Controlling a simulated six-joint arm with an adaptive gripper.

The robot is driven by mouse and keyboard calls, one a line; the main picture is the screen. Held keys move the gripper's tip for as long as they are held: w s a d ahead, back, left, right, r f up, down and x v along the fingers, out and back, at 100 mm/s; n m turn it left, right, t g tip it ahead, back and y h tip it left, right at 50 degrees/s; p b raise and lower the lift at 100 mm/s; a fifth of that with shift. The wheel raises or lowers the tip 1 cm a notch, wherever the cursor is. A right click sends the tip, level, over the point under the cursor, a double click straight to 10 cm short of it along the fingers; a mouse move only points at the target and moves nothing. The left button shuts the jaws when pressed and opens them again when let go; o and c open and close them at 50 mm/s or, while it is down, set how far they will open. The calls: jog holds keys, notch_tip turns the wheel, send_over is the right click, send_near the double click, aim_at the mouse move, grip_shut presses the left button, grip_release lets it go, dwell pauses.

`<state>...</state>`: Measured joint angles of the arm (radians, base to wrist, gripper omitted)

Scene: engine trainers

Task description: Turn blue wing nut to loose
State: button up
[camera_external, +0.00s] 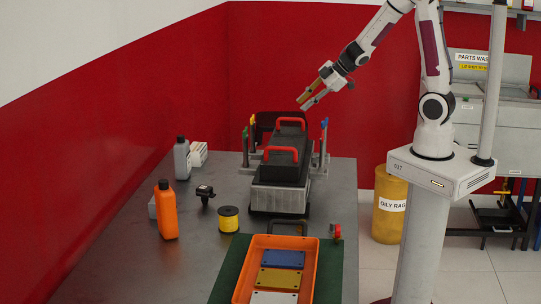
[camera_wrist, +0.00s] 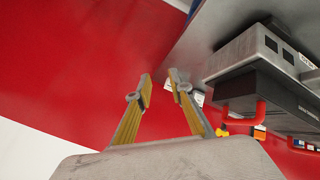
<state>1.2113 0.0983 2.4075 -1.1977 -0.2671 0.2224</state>
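The blue wing nut (camera_external: 325,123) sits atop a post at the right side of a black engine block (camera_external: 283,168) with red handles. In the external view, my gripper (camera_external: 301,104) is above the back of the block, up and left of the blue nut and apart from it. In the wrist view, my gripper (camera_wrist: 159,80) has its two yellow fingers apart with nothing between them. Green (camera_external: 252,119) and yellow (camera_external: 245,132) wing nuts top posts on the block's left. I cannot make out the blue nut in the wrist view; a yellow piece (camera_wrist: 222,132) shows there beside a red handle.
An orange tray (camera_external: 313,262) with coloured plates stands at the front of the grey table (camera_external: 120,262). An orange bottle (camera_external: 166,212), a grey bottle (camera_external: 181,160) and a yellow spool (camera_external: 229,219) stand left of the block. A red wall is behind.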

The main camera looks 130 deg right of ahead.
jog(key=w+a+f+n+t+y, duration=0.2)
jog(key=w+a+t, duration=0.1)
jog(key=n+t+y, duration=0.3)
jog(key=n+y, duration=0.2)
jog(key=y, duration=0.6)
send_near(325, 120)
jog(key=w, duration=0.1)
jog(key=shift+w+a+f, duration=0.2)
jog(key=shift+a+f, duration=0.2)
jog(key=shift+f, duration=0.05)
jog(key=shift+w+f, duration=0.1)
jog(key=shift+w, duration=0.05)
jog(key=shift+x, duration=3.75)
jog(key=shift+c, duration=0.4)
grip_shut()
